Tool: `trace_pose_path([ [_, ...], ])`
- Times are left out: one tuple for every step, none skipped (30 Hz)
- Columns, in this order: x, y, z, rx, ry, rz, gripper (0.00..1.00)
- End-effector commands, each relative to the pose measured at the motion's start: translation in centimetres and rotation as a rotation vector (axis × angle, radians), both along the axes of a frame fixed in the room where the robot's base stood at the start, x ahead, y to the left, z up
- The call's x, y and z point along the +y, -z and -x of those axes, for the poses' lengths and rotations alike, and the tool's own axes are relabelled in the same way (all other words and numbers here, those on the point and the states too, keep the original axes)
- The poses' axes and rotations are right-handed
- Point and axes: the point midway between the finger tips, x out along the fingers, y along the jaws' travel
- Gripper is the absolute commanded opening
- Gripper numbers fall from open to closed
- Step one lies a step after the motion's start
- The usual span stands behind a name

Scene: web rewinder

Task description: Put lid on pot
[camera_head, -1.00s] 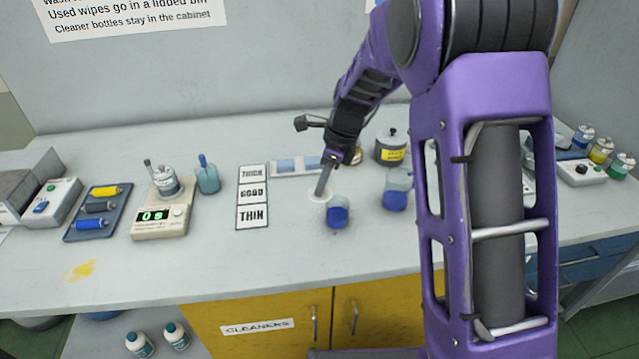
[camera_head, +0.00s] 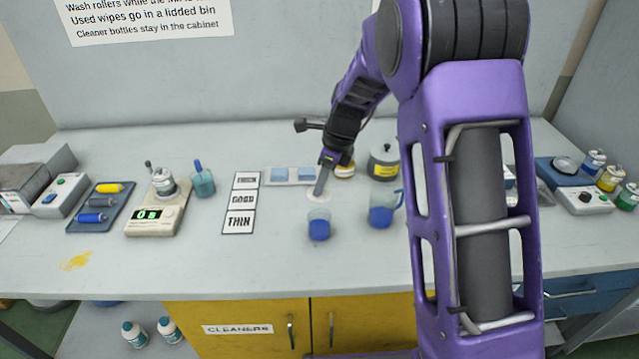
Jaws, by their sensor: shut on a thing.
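A grey pot (camera_head: 384,164) with a yellow label stands at the back of the bench, right of my gripper. A grey top with a dark knob (camera_head: 386,148) sits on it and looks like a lid; how closely it is seated is too small to tell. My gripper (camera_head: 331,160) points down left of the pot and is shut on a long grey bar-like piece (camera_head: 322,182). The lower end of this piece is over a white disc (camera_head: 319,196) on the bench; I cannot tell whether they touch. The fingertips are small and partly hidden.
A blue-filled cup (camera_head: 319,228) and a blue-filled jug (camera_head: 382,214) stand in front of the pot. A yellow-and-white round item (camera_head: 345,171) lies behind the gripper. THICK/GOOD/THIN cards (camera_head: 241,203), a scale (camera_head: 155,220) and a roller tray (camera_head: 98,208) are left. The front bench is mostly clear.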

Motion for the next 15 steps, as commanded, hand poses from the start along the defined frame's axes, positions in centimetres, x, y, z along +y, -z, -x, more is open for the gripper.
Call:
trace_pose_path([
  [0.0,0.0,0.0,0.0,0.002,0.0,0.0],
  [0.0,0.0,-0.1,0.0,0.003,0.0,0.0],
  [-0.1,0.0,-0.1,0.0,0.003,0.0,0.0],
  [-0.1,0.0,-0.1,0.0,0.004,0.0,0.0],
  [-0.1,0.1,-0.1,0.0,0.004,0.0,0.0],
  [-0.1,0.2,-0.1,0.0,0.004,0.0,0.0],
  [-0.1,0.3,-0.1,0.001,0.004,0.0,0.0],
  [-0.1,0.4,-0.1,0.001,0.004,0.0,0.0],
  [-0.1,0.6,-0.1,0.001,0.004,0.0,0.0],
  [-0.1,0.7,0.0,0.001,0.004,0.0,0.0],
  [-0.1,0.9,0.0,0.001,0.004,0.0,0.0],
  [-0.1,1.2,-0.1,0.001,0.004,0.0,0.0],
  [-0.1,1.4,-0.1,0.001,0.004,0.0,0.0],
  [-0.1,1.7,-0.1,0.001,0.004,0.0,0.0],
  [-0.1,2.1,0.0,0.002,0.004,0.0,0.0],
])
